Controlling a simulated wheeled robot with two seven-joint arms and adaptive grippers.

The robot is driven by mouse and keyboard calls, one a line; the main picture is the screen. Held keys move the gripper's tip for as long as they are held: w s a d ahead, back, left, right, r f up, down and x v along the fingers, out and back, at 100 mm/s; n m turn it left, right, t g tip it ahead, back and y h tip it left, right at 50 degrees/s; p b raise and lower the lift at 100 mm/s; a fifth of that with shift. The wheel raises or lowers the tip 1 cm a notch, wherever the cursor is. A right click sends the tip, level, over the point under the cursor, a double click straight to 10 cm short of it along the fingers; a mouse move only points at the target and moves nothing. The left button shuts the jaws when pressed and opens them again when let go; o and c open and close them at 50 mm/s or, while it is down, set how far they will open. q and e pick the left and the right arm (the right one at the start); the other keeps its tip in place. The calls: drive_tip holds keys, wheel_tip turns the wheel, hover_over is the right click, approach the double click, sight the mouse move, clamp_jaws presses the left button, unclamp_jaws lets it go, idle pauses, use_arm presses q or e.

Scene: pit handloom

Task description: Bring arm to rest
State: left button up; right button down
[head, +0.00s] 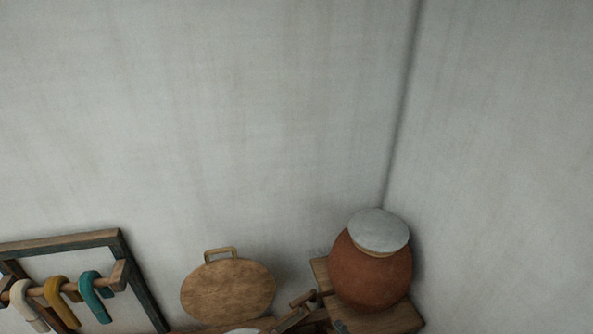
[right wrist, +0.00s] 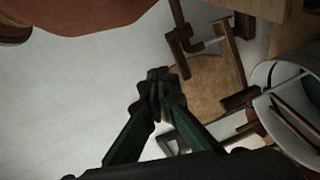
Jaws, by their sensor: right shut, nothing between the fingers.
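My right gripper (right wrist: 158,82) shows in the right wrist view as dark green fingers. Its tips meet and hold nothing. Behind the fingertips is a round wooden board (right wrist: 205,85), and the gripper looks apart from it, though the depth is hard to judge. I cannot make out either gripper clearly in the head view. My left gripper is in neither view.
A clay pot (head: 370,272) with a pale cover (head: 379,231) stands on a wooden stand (head: 398,319) in the corner. The round board (head: 229,290) leans on the wall. A frame (head: 146,285) holds white, ochre and teal hanks. A pale bowl (right wrist: 265,75) holds sticks.

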drive_tip(key=s+d+m+g+h, duration=0.1)
drive_tip(key=s+d+m+h, duration=0.2)
drive_tip(key=d+m+h, duration=0.5)
drive_tip(key=s+d+m+g+h, duration=0.1)
drive_tip(key=s+d+m+h, duration=0.15)
drive_tip(key=d+m, duration=0.7)
drive_tip(key=s+d+f+m+g+y, duration=0.15)
drive_tip(key=s+f+g, duration=0.25)
drive_tip(key=s, duration=0.7)
drive_tip(key=s+d+f+m+g+y, duration=0.1)
drive_tip(key=s+f+m+g, duration=0.3)
drive_tip(key=s, duration=0.8)
wheel_tip(320, 180, down, 36)
drive_tip(key=n+g+b, duration=0.2)
drive_tip(key=b, duration=0.6)
drive_tip(key=s+f+b, duration=0.3)
drive_tip(key=s+f, duration=0.7)
drive_tip(key=f, duration=0.2)
drive_tip(key=s+f+g+b, duration=0.1)
drive_tip(key=s+f+b, duration=0.2)
drive_tip(key=s+f, duration=0.8)
wheel_tip(320, 180, down, 2)
drive_tip(key=shift+a+f+n+g+y, duration=0.1)
drive_tip(key=shift+a+n+g+y, duration=0.2)
drive_tip(key=shift+a, duration=0.15)
